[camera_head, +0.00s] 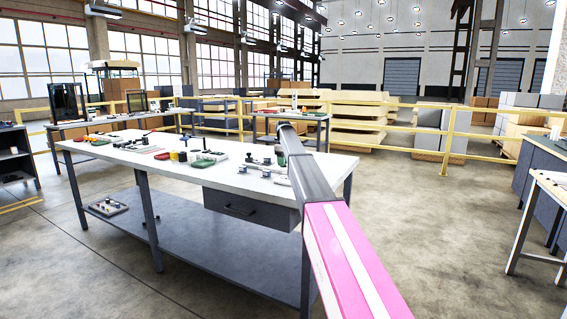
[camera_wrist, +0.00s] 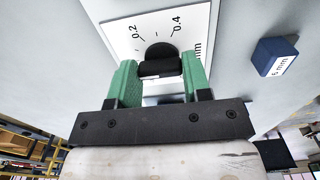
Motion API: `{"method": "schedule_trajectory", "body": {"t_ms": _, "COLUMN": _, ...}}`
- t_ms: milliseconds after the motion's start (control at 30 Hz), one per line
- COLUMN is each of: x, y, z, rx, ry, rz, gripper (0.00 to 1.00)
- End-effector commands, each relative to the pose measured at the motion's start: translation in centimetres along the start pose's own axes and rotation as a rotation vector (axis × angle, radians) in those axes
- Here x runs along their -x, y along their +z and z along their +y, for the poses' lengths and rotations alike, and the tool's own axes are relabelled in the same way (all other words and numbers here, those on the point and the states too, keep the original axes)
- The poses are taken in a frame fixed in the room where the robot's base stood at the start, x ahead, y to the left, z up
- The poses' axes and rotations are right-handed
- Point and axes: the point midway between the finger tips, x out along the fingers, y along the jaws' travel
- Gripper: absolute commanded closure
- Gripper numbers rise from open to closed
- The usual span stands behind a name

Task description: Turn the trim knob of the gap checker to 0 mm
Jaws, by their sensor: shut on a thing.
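In the wrist view, a black trim knob (camera_wrist: 160,58) sits on a white dial plate (camera_wrist: 118,30). The dial shows the marks 0.2 and 0.4 and the letters mm; a 0 mark is not visible. My gripper (camera_wrist: 158,72) has green fingers on both sides of the knob and is shut on it. The knob's pointer cannot be made out. In the head view my pink and grey arm reaches to the workbench (camera_head: 215,182), and it hides the gripper and the knob.
A blue block (camera_wrist: 277,58) labelled 5 mm is right of the dial in the wrist view. Several small devices, including a green one (camera_head: 203,161), stand on the workbench. Yellow railings (camera_head: 420,152) run behind it. Open floor lies to the right of the bench.

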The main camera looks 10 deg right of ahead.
Motion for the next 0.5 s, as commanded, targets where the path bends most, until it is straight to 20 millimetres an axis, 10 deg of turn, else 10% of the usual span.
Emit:
{"method": "schedule_trajectory", "body": {"t_ms": 433, "x": 0.08, "y": -0.01, "z": 0.04, "rx": 0.008, "ry": 0.001, "rz": 0.000, "gripper": 0.79}}
{"method": "schedule_trajectory", "body": {"t_ms": 467, "x": 0.08, "y": -0.01, "z": 0.04, "rx": 0.008, "ry": 0.001, "rz": 0.000, "gripper": 0.46}}
{"method": "schedule_trajectory", "body": {"t_ms": 500, "x": 0.08, "y": -0.01, "z": 0.04, "rx": 0.008, "ry": 0.001, "rz": 0.000, "gripper": 0.33}}
